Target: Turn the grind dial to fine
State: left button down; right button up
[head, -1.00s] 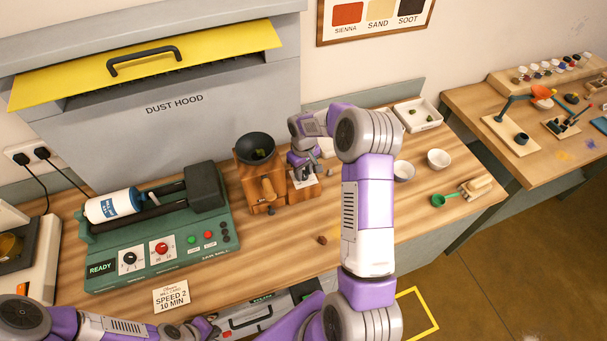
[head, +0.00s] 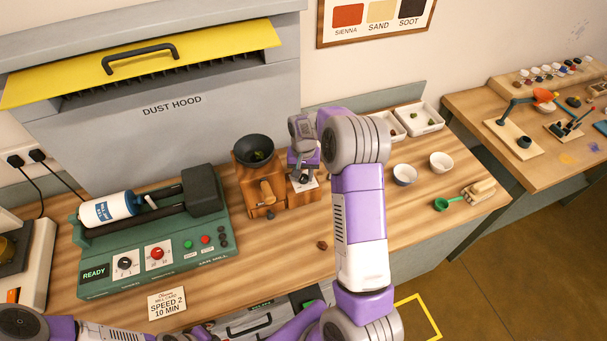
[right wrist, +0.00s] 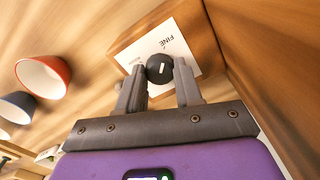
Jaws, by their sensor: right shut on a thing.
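The wooden grinder (head: 256,190) with a black bowl on top stands mid-table, with a light dial plate at its right side. In the right wrist view the grind dial (right wrist: 159,68) is a round black knob with a short white mark, on a white label (right wrist: 178,50) reading FINE. Other print on the label is too small to read. My right gripper (right wrist: 160,80) is shut on the knob, one finger on each side. In the head view my right gripper (head: 303,180) is beside the grinder and hides most of the dial. My left arm shows only at the bottom left; its fingers are unclear.
A green mill (head: 150,262) with dials and buttons stands left of the grinder. Two small bowls (head: 404,174), a green scoop (head: 441,204) and white trays (head: 419,118) lie to the right. A small brown lump (head: 322,245) lies near the table's front.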

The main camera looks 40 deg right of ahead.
aim_at(304, 177)
dwell(0.5)
jog(key=o, duration=1)
jog(key=shift+o, duration=0.2)
jog(key=shift+r, duration=0.1)
notch_tip(304, 177, up, 7)
jog(key=shift+r, duration=0.2)
